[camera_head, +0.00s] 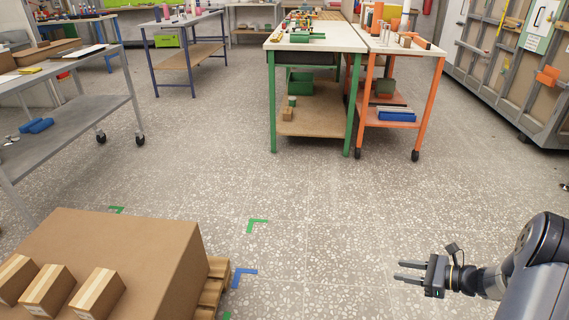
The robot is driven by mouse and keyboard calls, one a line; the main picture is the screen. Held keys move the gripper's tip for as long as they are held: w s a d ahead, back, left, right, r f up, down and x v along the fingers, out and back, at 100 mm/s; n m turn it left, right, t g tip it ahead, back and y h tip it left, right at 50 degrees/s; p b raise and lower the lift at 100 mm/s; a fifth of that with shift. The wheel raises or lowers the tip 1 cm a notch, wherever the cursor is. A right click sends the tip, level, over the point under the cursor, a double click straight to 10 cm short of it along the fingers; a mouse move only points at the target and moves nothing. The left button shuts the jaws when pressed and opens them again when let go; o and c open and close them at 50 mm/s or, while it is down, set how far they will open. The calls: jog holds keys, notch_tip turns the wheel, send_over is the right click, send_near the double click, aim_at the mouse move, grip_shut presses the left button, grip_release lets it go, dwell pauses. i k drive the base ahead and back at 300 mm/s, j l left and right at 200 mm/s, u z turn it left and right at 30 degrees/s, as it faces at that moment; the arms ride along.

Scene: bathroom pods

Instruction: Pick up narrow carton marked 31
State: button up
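Three small narrow cardboard cartons lie on top of a large brown box (120,240) at the bottom left: a left one (14,278), a middle one (47,290) and a right one (97,294). Each has a paler tape strip along its top. No number can be read on any of them, so I cannot tell which is marked 31. The left carton is partly cut off by the picture edge. My gripper (397,271) is at the lower right, well apart from the cartons. Its two fingers are parted and point left, with nothing between them.
The large box rests on a wooden pallet (214,288). Green (257,224) and blue (243,275) corner marks are on the floor (310,240). A grey wheeled table (75,105) stands at the left; green (318,38) and orange (405,48) tables stand ahead. The middle floor is clear.

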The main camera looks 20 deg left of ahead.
aim_at(98, 296)
jog(key=i+u, duration=0.35)
jog(key=i+l+u, duration=0.1)
jog(key=i+u, duration=0.25)
jog(key=i, duration=0.25)
jog(key=i+l+u, duration=0.35)
jog(key=i+j+u, duration=0.1)
jog(key=u, duration=0.4)
jog(key=i+u, duration=0.25)
jog(key=u, duration=0.2)
jog(key=i+l+u, duration=0.1)
jog(key=u, duration=0.4)
jog(key=i+l+u, duration=0.15)
jog(key=u, duration=0.3)
jog(key=i+l+u, duration=0.1)
jog(key=i+u, duration=0.15)
jog(key=u, duration=0.15)
jog(key=i+l+u, duration=0.2)
jog(key=u, duration=0.25)
